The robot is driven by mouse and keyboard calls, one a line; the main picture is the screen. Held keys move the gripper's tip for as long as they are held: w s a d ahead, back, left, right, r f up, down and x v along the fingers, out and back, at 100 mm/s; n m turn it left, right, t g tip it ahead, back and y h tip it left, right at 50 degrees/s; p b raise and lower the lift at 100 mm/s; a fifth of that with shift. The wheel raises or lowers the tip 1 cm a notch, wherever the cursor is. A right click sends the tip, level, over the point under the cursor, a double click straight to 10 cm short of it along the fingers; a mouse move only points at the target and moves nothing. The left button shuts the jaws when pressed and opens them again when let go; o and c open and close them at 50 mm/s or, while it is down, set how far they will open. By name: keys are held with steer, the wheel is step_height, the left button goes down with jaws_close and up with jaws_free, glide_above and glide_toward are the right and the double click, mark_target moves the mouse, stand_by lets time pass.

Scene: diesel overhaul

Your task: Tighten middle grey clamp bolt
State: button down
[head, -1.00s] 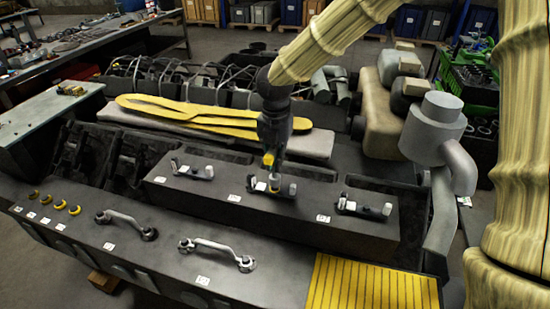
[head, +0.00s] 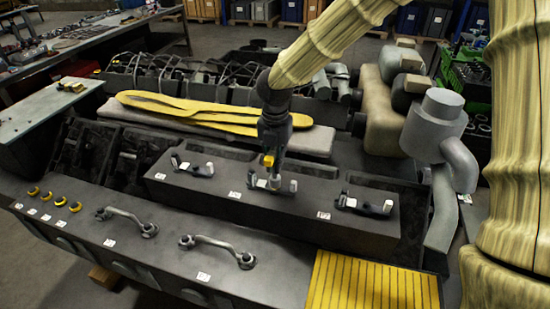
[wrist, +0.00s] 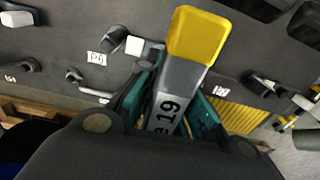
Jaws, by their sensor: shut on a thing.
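My gripper (head: 273,132) points down over the middle grey clamp (head: 289,187) on the dark raised block. It is shut on a tool with a yellow end (head: 267,160), whose lower end reaches down to the clamp. In the wrist view the teal fingers (wrist: 162,105) close around the tool's grey body (wrist: 181,82), marked "e 19", and its yellow end (wrist: 198,38) sticks out. The clamp bolt is hidden by the tool, so I cannot tell how well the tool sits on it.
Similar clamps stand at the left (head: 192,168) and right (head: 362,205) of the block. Two grey handles (head: 215,248) and several yellow rings (head: 60,200) lie on the front ledge. Yellow strips (head: 190,112) lie behind, and a grey pipe (head: 440,125) stands at the right.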

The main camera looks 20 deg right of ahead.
steer(key=m, duration=1.3)
steer(key=shift+m, duration=0.4)
steer(key=m, duration=0.3)
steer(key=shift+s+m, duration=0.1)
steer(key=shift+m, duration=0.2)
steer(key=m, duration=0.3)
steer(key=shift+m, duration=0.4)
steer(key=m, duration=0.3)
steer(key=shift+m, duration=0.3)
steer(key=m, duration=0.3)
steer(key=shift+f+m, duration=0.1)
steer(key=shift+m, duration=0.3)
steer(key=m, duration=0.4)
steer(key=shift+m, duration=0.4)
